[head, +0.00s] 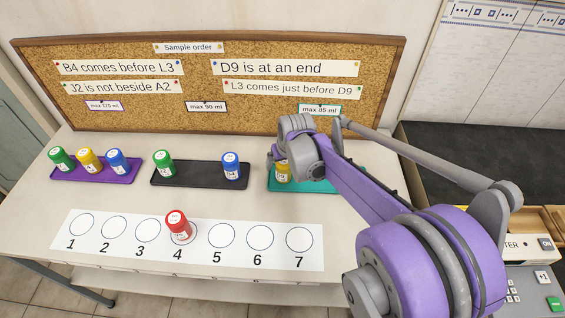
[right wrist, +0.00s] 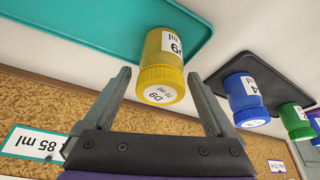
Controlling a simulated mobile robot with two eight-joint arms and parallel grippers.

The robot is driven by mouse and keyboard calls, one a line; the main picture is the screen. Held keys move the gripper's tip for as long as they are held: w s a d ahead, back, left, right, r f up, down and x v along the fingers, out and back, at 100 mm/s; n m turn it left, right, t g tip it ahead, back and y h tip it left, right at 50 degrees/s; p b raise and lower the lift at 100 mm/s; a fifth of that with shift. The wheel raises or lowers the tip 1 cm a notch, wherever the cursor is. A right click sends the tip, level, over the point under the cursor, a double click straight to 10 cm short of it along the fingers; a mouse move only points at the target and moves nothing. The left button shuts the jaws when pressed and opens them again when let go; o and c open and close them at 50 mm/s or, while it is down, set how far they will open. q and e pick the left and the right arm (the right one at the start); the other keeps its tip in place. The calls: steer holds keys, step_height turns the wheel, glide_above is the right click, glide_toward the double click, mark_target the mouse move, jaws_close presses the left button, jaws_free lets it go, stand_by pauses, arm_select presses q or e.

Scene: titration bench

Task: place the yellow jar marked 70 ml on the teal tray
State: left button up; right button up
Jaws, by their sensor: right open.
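The yellow jar (head: 283,174), with a white label, stands on the left part of the teal tray (head: 318,187). In the right wrist view the yellow jar (right wrist: 161,82) reads D9 and 70 ml on its lid, and the teal tray (right wrist: 90,30) lies at its base. My right gripper (right wrist: 158,76) is open, with one finger on each side of the jar and visible gaps between. In the head view my right gripper (head: 292,150) hides part of the jar and tray. My left gripper is not in view.
A purple tray (head: 95,177) holds green, yellow and blue jars. A black tray (head: 198,180) holds a green and a blue jar. A red jar (head: 178,226) stands on spot 4 of the numbered strip (head: 200,260); the other spots are empty. A corkboard (head: 200,90) stands behind.

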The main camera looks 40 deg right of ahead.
steer(key=p+v, duration=0.1)
steer(key=v, duration=1)
steer(key=s+a+f+n, duration=0.1)
steer(key=s+a+f, duration=0.2)
steer(key=s+a, duration=0.2)
steer(key=s+a+f+n+y, duration=0.1)
steer(key=s+a+f, duration=0.3)
steer(key=s+a, duration=0.1)
steer(key=s+a+f+n, duration=0.1)
steer(key=s+a+f, duration=0.2)
steer(key=s+a, duration=0.3)
steer(key=shift+a+f+n+t, duration=0.2)
steer(key=shift+a+n+t, duration=0.1)
steer(key=shift+a, duration=0.05)
